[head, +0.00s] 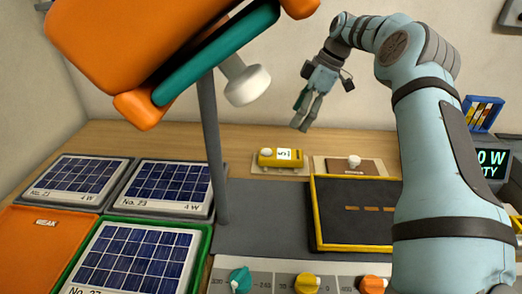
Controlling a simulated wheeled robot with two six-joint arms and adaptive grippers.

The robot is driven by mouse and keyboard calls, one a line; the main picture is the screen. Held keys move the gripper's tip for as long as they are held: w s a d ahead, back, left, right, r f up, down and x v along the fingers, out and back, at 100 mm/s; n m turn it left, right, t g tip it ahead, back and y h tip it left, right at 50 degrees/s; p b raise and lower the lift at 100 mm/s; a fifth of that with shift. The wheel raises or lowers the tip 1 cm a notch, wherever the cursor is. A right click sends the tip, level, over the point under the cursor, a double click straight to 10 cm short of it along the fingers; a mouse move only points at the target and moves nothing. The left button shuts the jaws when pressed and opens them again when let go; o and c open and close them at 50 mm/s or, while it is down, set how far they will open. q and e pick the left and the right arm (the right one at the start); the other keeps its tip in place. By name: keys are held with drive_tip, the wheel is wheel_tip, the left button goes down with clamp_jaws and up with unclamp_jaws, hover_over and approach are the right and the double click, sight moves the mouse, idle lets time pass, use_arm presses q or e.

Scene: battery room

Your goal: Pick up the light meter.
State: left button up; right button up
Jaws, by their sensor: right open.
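The light meter (282,157) is a small yellow box with a white dome and a white number display. It lies on a tan pad (259,170) at the back of the wooden table. My right gripper (304,120) hangs above and slightly right of the meter, fingers pointing down, open and apart from it. Nothing shows between its fingers. My left gripper is not in view.
A large orange and teal lamp head (150,45) on a grey post (213,150) fills the upper left. Solar panels (160,182) lie at left. A yellow-rimmed dark tray (345,246) and a knob panel (262,285) are in front. A brown block with a white knob (352,166) stands right of the meter.

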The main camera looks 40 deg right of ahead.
sight(282, 153)
drive_tip(key=f, duration=0.1)
drive_tip(key=f+b, duration=0.1)
drive_tip(key=f, duration=0.2)
drive_tip(key=shift+a+b, duration=0.35)
drive_tip(key=x, duration=0.1)
drive_tip(key=b+x, duration=0.1)
drive_tip(key=x, duration=0.1)
drive_tip(key=shift+s+a, duration=0.2)
drive_tip(key=shift+a, duration=0.05)
drive_tip(key=x, duration=0.2)
drive_tip(key=d+x, duration=0.1)
drive_tip(key=x, duration=0.1)
drive_tip(key=b+x, duration=0.1)
drive_tip(key=x, duration=0.1)
drive_tip(key=shift+w+d+f, duration=0.1)
drive_tip(key=shift+w+f, duration=0.25)
drive_tip(key=shift+f, duration=0.05)
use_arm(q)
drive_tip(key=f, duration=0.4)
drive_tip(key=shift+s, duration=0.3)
use_arm(e)
drive_tip(key=shift+r, duration=0.1)
drive_tip(key=shift+c, duration=1.4)
drive_tip(key=c, duration=1.1)
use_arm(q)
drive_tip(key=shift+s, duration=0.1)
